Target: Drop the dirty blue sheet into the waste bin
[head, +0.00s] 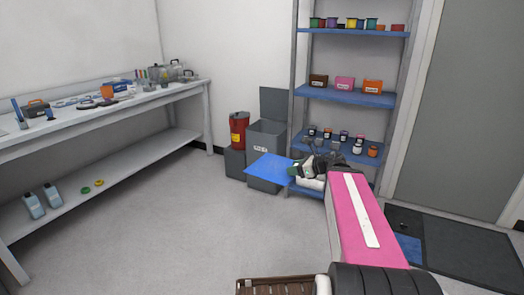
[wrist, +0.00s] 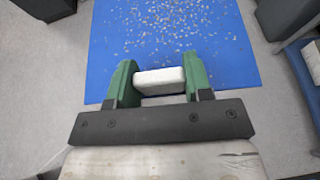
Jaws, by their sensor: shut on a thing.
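My gripper (head: 306,168) is shut on a white block-like tab at the near edge of the dirty blue sheet (head: 268,168). In the wrist view, the green fingers of my gripper (wrist: 158,82) close on the white tab (wrist: 160,80), and the sheet (wrist: 175,40) spreads flat beyond them, covered with pale specks. The grey waste bin (head: 265,140), with a label on its front and its lid (head: 273,104) raised, stands behind the sheet in the head view. The sheet is in front of the bin's lower part, not over its opening.
A red container (head: 238,130) stands on a grey box (head: 235,163) left of the bin. A shelf rack (head: 345,96) with boxes and jars is close on the right. A long workbench (head: 110,107) runs along the left. The floor (head: 170,220) between is clear.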

